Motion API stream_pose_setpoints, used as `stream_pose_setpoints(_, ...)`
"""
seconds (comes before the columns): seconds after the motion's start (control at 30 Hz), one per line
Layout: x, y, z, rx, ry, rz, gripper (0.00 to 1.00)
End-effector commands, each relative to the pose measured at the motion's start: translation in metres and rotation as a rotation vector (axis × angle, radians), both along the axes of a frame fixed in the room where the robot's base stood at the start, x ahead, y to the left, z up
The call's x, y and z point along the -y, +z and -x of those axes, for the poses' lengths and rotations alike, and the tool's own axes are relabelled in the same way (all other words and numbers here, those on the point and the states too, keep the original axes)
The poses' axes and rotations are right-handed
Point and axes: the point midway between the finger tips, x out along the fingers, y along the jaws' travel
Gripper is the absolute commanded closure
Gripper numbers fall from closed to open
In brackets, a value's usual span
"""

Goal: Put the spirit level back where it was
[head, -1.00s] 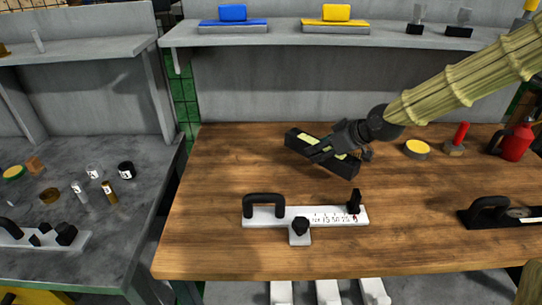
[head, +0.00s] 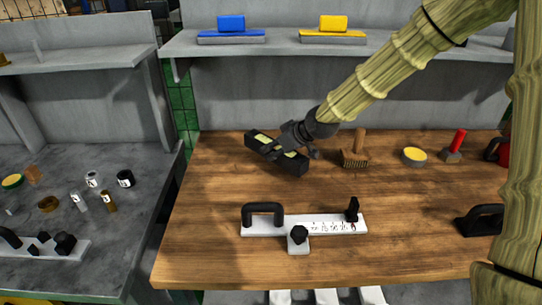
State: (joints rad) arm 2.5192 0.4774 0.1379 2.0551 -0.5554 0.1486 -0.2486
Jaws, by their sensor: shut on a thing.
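The spirit level (head: 258,142) is a black bar with yellow-green windows, in the head view over the back left of the wooden table. It lies slantwise, its left end farther back. My gripper (head: 279,150) is shut around its middle from above and hides part of it. I cannot tell whether the level touches the tabletop or hangs just above it.
A white gauge with a black handle (head: 263,212) lies in front. A brush (head: 355,155), a yellow-topped tin (head: 414,156) and a red-handled tool (head: 457,143) stand to the right. A shelf (head: 390,44) runs behind. The table's left part is clear.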

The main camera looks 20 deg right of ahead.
Motion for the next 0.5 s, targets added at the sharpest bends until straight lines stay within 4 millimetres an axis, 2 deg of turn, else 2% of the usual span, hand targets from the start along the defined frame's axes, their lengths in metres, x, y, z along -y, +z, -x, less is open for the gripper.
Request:
stream_pose_setpoints(0.1, -0.008, 0.001, -0.009, 0.003, 0.0, 0.0, 1.0)
stream_pose_setpoints(0.27, -0.012, 0.0, -0.012, 0.004, 0.001, -0.001, 1.0)
stream_pose_setpoints(0.5, -0.011, -0.018, -0.011, 0.001, 0.0, 0.0, 1.0)
